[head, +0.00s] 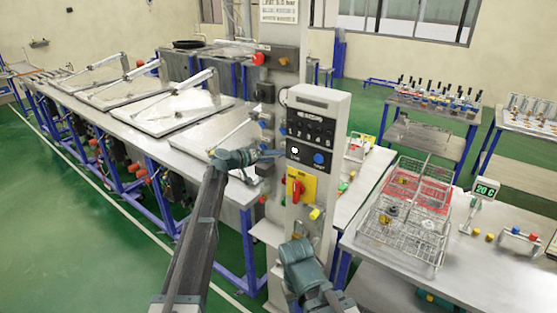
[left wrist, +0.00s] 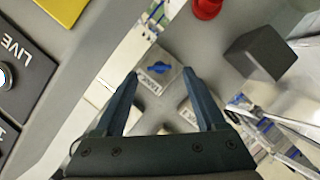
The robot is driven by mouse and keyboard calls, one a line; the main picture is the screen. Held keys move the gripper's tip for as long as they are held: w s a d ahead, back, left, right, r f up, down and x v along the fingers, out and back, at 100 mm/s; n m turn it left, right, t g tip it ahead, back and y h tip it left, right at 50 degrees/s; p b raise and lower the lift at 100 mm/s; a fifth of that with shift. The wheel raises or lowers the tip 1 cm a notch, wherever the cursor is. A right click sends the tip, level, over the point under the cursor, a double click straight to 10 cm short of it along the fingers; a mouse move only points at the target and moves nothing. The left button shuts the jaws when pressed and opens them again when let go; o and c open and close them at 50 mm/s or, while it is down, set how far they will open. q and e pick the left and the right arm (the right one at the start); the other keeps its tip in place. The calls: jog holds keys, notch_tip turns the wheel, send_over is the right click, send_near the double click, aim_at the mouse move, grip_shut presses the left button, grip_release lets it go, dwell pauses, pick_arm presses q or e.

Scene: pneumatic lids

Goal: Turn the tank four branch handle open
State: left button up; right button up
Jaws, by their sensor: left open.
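My left gripper (head: 278,154) is at the side of the grey control column, with its jaws open and empty. In the left wrist view the two dark fingers (left wrist: 160,74) stand apart. A small blue handle (left wrist: 158,67) on a grey square plate shows between the fingertips, beyond them. I cannot tell if it is the tank four branch handle. In the head view, blue handles (head: 265,125) sit on the column's left side, close above my gripper.
The control column (head: 318,105) carries a black panel and a yellow plate with a red switch (head: 296,190). In the left wrist view a red knob (left wrist: 207,8) and a dark block (left wrist: 260,52) are near the right finger. Lidded tanks (head: 172,110) stand left; a table with wire baskets (head: 405,235) stands right.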

pick_arm(q)
jog(key=shift+x, duration=1.4)
grip_shut()
